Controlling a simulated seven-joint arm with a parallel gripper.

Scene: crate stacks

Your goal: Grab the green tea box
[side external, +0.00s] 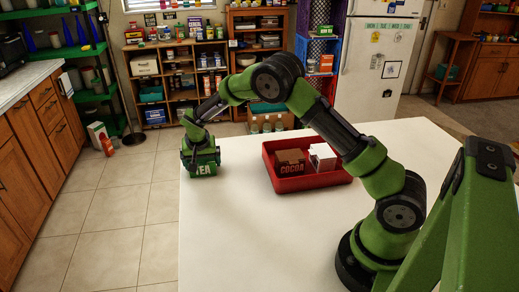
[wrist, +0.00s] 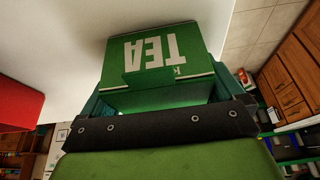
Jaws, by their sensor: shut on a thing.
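The green tea box (side external: 203,170), with white TEA lettering, is at the far left corner of the white table in the side external view. My gripper (side external: 199,152) is above it and shut on it. In the wrist view the tea box (wrist: 160,50) fills the space in front of my gripper (wrist: 160,85), its lettering upside down. The side external view does not clearly show whether the box touches the table. The fingertips are partly hidden.
A red tray (side external: 310,184) on the white table (side external: 235,230) holds a brown cocoa box (side external: 290,162) and a white box (side external: 322,157). The table's left edge is close to the tea box. The front left of the table is clear.

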